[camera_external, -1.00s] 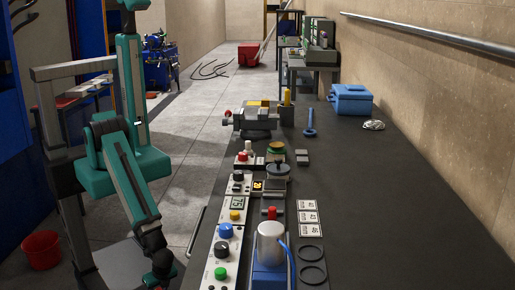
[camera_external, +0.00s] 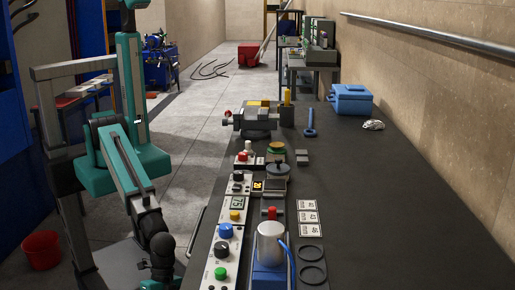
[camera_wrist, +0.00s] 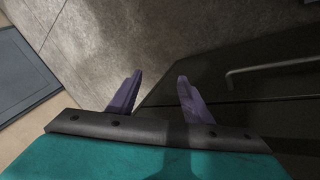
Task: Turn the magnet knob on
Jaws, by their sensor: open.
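A white control strip (camera_external: 212,285) runs along the bench's left edge. Labels are too small to read, so I cannot tell which is the magnet knob. My gripper (camera_wrist: 160,76) is open and empty in the wrist view, its two purple fingers apart. In the external view my wrist is left of the strip, apart from it; the fingers cannot be made out there. No knob shows in the wrist view.
The wrist view shows the floor (camera_wrist: 185,30) and a dark cabinet front with a bar handle (camera_wrist: 270,68). A metal cylinder on a blue base (camera_external: 268,278) stands right of the strip. A vise-like machine (camera_external: 252,120) sits farther back. The bench's right side is mostly clear.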

